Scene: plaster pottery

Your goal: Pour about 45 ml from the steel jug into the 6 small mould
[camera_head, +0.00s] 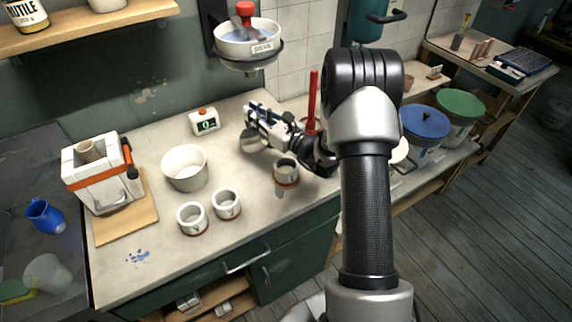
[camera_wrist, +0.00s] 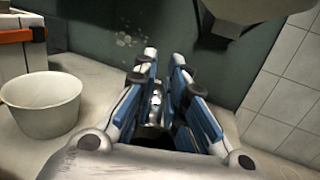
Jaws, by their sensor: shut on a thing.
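My gripper (camera_head: 254,112) is over the back of the bench, shut on the steel jug (camera_head: 252,140), a rounded grey shape below the fingers. The jug's tilt and contents cannot be made out. In the wrist view, the blue-and-white fingers (camera_wrist: 164,58) have a shiny metal piece (camera_wrist: 156,100) between them. A small pale mould (camera_head: 286,167) on a reddish-brown base stands to the jug's right. Two similar small moulds, a left one (camera_head: 192,217) and a right one (camera_head: 227,203), stand near the bench front. Their marks are too small to read.
A white bucket (camera_head: 185,168) stands left of the gripper, also in the wrist view (camera_wrist: 42,108). A strapped white block mould (camera_head: 98,176) sits on a board at left. A small display device (camera_head: 205,122) and a wall-mounted bowl (camera_head: 248,47) are behind. A red upright handle (camera_head: 313,97) is close right.

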